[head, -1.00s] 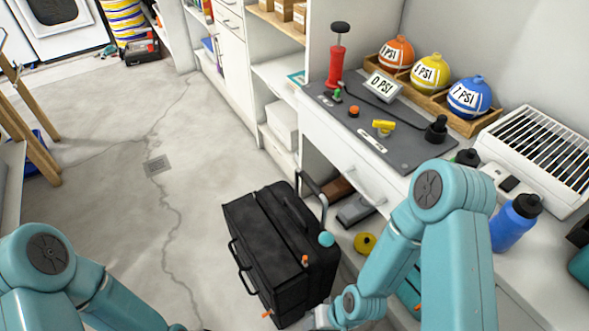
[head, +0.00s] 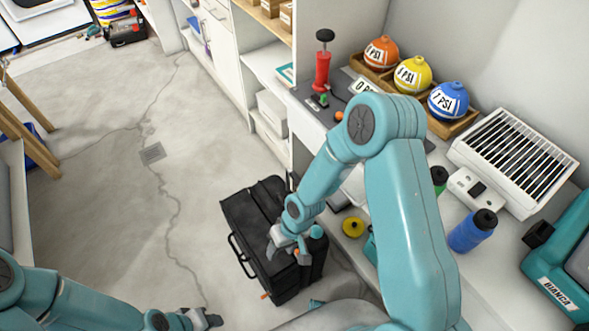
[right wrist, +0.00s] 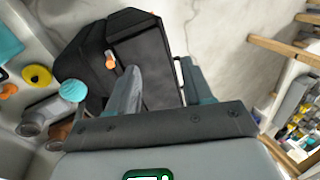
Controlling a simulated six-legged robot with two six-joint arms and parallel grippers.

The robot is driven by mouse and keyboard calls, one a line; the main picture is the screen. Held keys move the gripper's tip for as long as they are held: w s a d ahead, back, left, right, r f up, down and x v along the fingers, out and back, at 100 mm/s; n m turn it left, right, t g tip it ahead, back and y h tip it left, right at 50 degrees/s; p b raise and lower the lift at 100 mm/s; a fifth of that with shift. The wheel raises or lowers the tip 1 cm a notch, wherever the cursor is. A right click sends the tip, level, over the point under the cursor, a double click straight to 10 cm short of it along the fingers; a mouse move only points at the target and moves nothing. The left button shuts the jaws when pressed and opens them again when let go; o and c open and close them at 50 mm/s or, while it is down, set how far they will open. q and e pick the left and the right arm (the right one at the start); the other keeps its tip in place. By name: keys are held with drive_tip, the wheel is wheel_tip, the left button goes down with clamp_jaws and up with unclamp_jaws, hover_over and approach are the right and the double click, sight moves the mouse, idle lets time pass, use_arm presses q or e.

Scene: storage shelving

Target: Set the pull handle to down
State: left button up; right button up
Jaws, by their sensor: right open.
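A black suitcase (head: 240,212) stands on the floor beside the workbench in the head view. Its pull handle is mostly hidden behind my right arm; only a dark bit shows at the suitcase's far right corner, so I cannot tell its height. My right gripper (head: 289,247) is over the near part of the suitcase top, fingers apart and empty. In the right wrist view the suitcase (right wrist: 148,48) lies beyond and between the open fingers (right wrist: 160,88). My left gripper (head: 206,319) is low at the bottom of the head view, its jaws unclear.
The workbench on the right carries a red pump (head: 322,70), several PSI-marked balls (head: 449,100), a white heater (head: 513,155) and a blue bottle (head: 471,232). A yellow disc (head: 353,227) lies low near the suitcase. Open concrete floor (head: 105,225) lies to the left.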

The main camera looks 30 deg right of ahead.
drive_tip(key=w+d+r+n+h+p, duration=0.1)
drive_tip(key=w+d+r+h, duration=0.2)
drive_tip(key=w+d+r, duration=0.45)
drive_tip(key=w+d+r+h+p, duration=0.1)
drive_tip(key=w+d+r+h, duration=0.25)
drive_tip(key=w+r, duration=0.55)
drive_tip(key=shift+y, duration=0.25)
drive_tip(key=d+f, duration=0.1)
drive_tip(key=f, duration=0.4)
drive_tip(key=d+f, duration=0.1)
drive_tip(key=f, duration=0.5)
drive_tip(key=w+d+f, duration=0.1)
drive_tip(key=f, duration=0.4)
drive_tip(key=shift+d+f, duration=0.15)
drive_tip(key=shift+f, duration=0.1)
clamp_jaws()
